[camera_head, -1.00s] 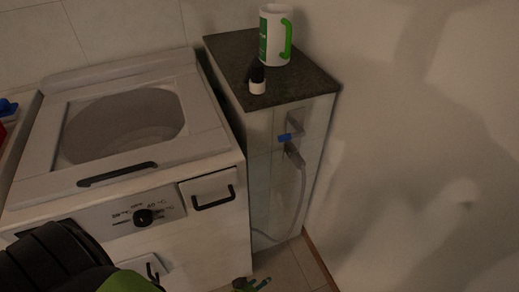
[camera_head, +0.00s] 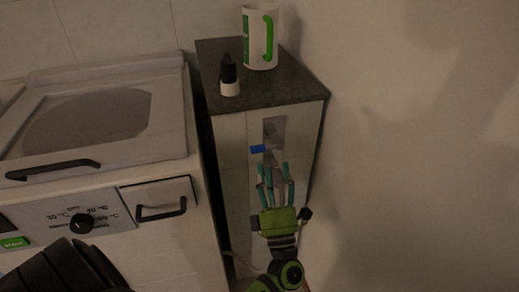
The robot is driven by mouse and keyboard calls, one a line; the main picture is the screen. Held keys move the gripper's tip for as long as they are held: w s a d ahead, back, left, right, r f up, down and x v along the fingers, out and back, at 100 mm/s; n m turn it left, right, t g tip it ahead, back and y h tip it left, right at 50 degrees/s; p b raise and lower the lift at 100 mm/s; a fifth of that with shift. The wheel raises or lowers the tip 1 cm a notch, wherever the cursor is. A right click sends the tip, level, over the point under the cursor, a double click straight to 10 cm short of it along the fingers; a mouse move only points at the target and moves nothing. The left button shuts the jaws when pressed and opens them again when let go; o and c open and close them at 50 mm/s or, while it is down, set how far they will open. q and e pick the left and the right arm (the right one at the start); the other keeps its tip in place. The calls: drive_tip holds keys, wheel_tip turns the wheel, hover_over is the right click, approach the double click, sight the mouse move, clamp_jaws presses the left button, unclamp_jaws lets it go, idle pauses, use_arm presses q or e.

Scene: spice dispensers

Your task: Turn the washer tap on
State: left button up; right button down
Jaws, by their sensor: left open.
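The washer tap is on the front of the tiled pillar, with a blue handle (camera_head: 257,149) that points left and a grey metal plate (camera_head: 274,130) behind it. My left gripper (camera_head: 274,174) reaches up from the bottom of the picture. Its teal fingers are apart and empty, with their tips just below the blue handle. I cannot tell whether they touch the tap. The fingers and palm hide the lower tap and most of the hose. My right gripper is not in view.
The washer (camera_head: 105,175), with a closed lid and a black dial, stands to the left. A green-and-white mug (camera_head: 251,45) and a small black-and-white bottle (camera_head: 229,78) stand on the dark pillar top (camera_head: 285,90). A bare wall (camera_head: 420,190) lies to the right.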

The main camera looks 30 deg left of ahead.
sight(261, 151)
use_arm(q)
drive_tip(key=w+a+r, duration=0.1)
drive_tip(key=w+a+r+n+g+y+p, duration=0.1)
drive_tip(key=a, duration=0.1)
drive_tip(key=w+a+r+n+g+y, duration=0.1)
drive_tip(key=a, duration=0.1)
drive_tip(key=shift+a+r+p, duration=0.25)
drive_tip(key=shift+r+p, duration=0.1)
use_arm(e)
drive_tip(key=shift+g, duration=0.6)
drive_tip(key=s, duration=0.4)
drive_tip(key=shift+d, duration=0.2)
use_arm(q)
clamp_jaws()
